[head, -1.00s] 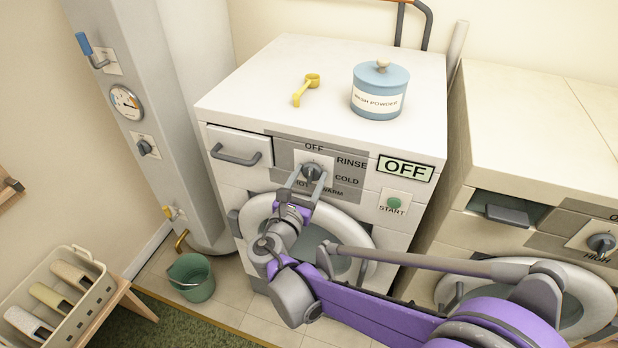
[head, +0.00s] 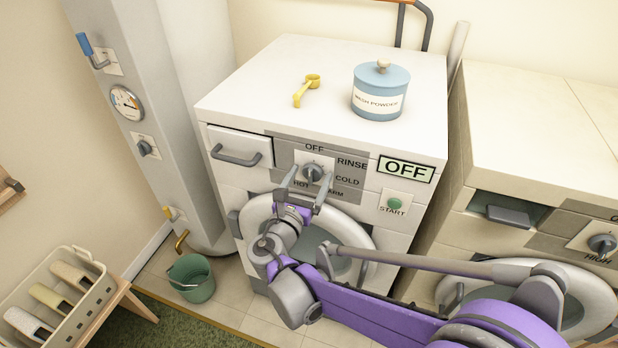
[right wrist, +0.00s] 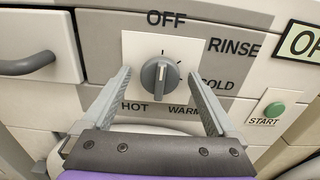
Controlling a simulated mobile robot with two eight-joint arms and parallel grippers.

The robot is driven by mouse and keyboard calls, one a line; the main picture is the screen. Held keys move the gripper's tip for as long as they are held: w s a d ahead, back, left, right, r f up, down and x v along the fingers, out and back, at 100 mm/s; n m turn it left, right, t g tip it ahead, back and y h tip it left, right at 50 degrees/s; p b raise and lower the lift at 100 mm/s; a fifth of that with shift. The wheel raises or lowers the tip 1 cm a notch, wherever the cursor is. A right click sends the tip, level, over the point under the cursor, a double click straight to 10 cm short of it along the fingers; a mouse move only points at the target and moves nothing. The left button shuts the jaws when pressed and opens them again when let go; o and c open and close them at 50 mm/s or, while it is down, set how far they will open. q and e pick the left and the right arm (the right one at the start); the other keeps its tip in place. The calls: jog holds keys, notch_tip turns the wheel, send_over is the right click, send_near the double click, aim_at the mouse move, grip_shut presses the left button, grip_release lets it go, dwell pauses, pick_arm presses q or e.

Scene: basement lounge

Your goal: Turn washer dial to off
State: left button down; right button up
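The washer dial (head: 313,173) is a grey round knob on a pale square plate on the washer's (head: 420,80) front panel. Labels OFF, RINSE, COLD, WARM and HOT ring it. In the right wrist view the dial (right wrist: 160,75) has its light mark at the upper end, pointing up towards OFF. The washer's display (head: 405,169) reads OFF. My right gripper (head: 309,174) is open in front of the dial, one finger on each side. In the right wrist view gaps show between both fingers and the knob. My left gripper is out of view.
A wash powder jar (head: 379,92) and yellow scoop (head: 306,90) sit on the washer top. A green START button (head: 394,202) is right of the dial. A drawer handle (head: 235,155) sticks out to the left. A second machine (head: 540,130) stands at the right.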

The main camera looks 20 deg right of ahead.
jog(key=v, duration=1.1)
jog(key=shift+w+d, duration=0.1)
jog(key=shift+d, duration=0.05)
jog(key=s+d+f+m+g+y+p, duration=0.35)
jog(key=s+d+m+g, duration=0.4)
jog(key=d+m, duration=0.45)
jog(key=s+a+f+m+g+y+p, duration=0.1)
jog(key=s+m+y+p, duration=0.4)
jog(key=s+m, duration=0.5)
jog(key=a+m+g+y, duration=0.1)
jog(key=m, duration=0.6)
jog(key=shift+s+a+f, duration=0.2)
jog(key=shift+s+a, duration=0.1)
jog(key=shift+a, duration=0.1)
